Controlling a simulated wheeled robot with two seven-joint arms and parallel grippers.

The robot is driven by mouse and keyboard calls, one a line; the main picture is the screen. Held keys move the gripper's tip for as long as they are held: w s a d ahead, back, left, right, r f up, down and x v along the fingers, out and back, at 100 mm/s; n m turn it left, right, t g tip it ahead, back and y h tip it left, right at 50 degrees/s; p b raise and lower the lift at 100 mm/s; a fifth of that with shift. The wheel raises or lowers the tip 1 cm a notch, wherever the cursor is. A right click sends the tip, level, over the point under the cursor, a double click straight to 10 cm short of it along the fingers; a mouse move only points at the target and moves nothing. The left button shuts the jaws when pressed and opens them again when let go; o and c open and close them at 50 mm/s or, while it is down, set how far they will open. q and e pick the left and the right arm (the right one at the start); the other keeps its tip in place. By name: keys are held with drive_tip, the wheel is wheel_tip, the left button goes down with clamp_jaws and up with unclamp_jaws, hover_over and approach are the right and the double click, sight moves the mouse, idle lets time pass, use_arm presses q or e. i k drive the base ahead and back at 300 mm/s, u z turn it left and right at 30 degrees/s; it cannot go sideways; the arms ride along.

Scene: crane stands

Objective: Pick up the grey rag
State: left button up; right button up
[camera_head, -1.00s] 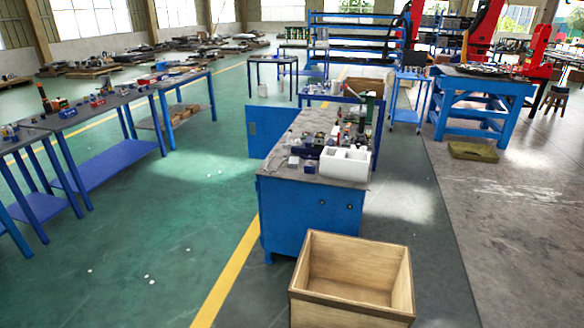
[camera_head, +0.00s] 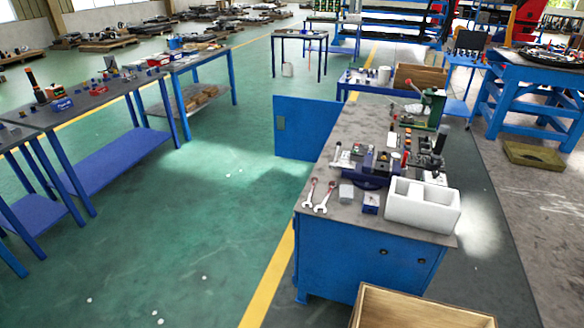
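I cannot make out a grey rag for sure. A small grey item (camera_head: 346,193) lies on the blue workbench (camera_head: 318,205), between two wrenches (camera_head: 318,196) and a small blue box (camera_head: 371,204); it is too small to tell what it is. Neither of my grippers is in view.
A white two-part bin (camera_head: 422,207) stands at the bench's near right corner. An open wooden crate (camera_head: 425,310) is on the floor before the bench. An open blue door (camera_head: 304,128) juts left.

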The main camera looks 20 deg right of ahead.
sight(346, 191)
drive_tip(key=z, duration=0.5)
drive_tip(key=i, duration=2.15)
drive_tip(key=z, duration=0.8)
